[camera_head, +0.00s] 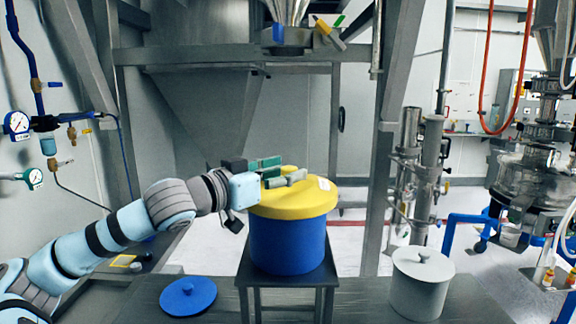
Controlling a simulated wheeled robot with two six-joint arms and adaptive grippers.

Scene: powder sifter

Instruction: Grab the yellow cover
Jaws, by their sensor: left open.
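The yellow cover (300,207) lies on top of a blue drum (288,247), which stands on a dark metal stand in the middle of the view. A small white label shows on the cover's right side. My left gripper (283,172) reaches in from the left, its green-grey fingers open over the top of the cover. A bit of yellow shows behind the fingers, perhaps the cover's knob, which is mostly hidden. I cannot tell whether the fingers touch it. My right gripper is not in view.
A blue lid (188,297) lies on the dark table at front left. A white pot with a knobbed lid (422,284) stands to the right of the stand. A metal hopper outlet (287,36) hangs above the drum. A grey post (392,130) rises to its right.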

